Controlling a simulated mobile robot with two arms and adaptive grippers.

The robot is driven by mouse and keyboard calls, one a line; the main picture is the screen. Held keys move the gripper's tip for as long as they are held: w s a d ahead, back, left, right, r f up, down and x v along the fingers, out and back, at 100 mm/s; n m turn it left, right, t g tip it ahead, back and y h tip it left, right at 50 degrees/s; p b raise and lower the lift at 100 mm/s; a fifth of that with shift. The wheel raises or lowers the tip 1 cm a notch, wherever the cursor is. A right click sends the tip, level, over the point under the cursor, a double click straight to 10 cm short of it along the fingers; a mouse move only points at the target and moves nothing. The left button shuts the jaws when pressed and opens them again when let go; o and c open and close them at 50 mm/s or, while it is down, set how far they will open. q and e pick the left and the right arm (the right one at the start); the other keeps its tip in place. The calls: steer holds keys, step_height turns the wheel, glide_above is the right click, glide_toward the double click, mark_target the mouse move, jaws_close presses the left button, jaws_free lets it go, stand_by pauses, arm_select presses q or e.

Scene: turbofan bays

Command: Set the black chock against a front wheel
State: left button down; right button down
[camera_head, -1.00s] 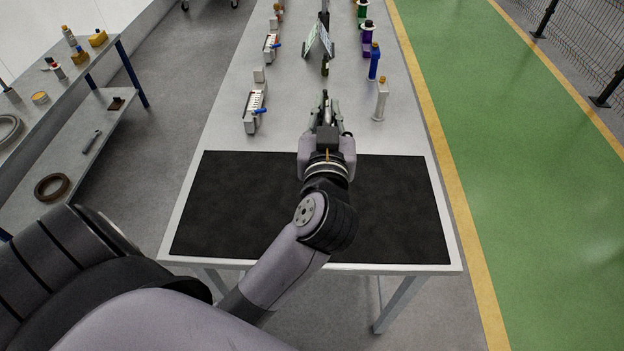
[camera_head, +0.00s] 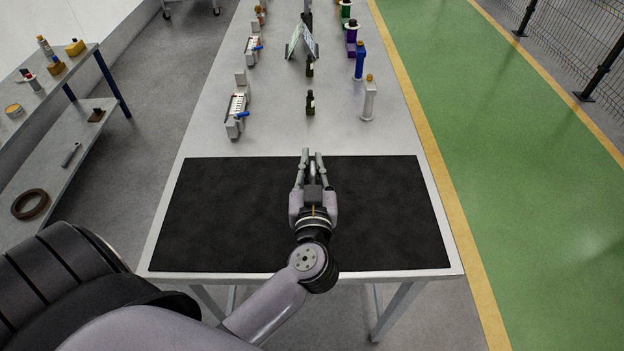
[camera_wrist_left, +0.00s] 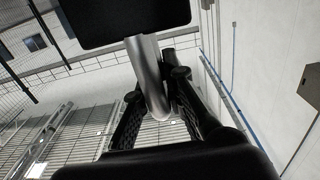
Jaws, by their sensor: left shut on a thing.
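My left gripper (camera_head: 312,155) is above the black mat (camera_head: 220,210) at the near end of the long table, fingers pointing away. It is shut on a silver rod-like thing (camera_wrist_left: 148,75), which also shows between the fingers in the head view (camera_head: 312,174). In the left wrist view a dark slab (camera_wrist_left: 120,15) adjoins the rod at the top; I cannot tell whether they are one piece. I make out no clear black chock. A small dark brown block (camera_head: 97,114) lies on the left lower shelf. Small cart wheels (camera_head: 166,14) show at the top edge. My right gripper is out of view.
Dark bottles (camera_head: 310,103), a silver canister (camera_head: 369,98), a blue canister (camera_head: 360,60) and a white rack (camera_head: 237,110) stand beyond the mat. A brown ring (camera_head: 30,204) lies on the left shelf. The green walkway (camera_head: 500,160) at right is clear.

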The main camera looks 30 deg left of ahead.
arm_select(q)
steer(key=shift+f+b, duration=0.45)
steer(key=shift+f, duration=1.55)
steer(key=shift+f, duration=0.1)
steer(key=c, duration=2.1)
jaws_free()
steer(key=shift+f, duration=0.1)
steer(key=o, duration=0.4)
steer(key=shift+o, duration=0.2)
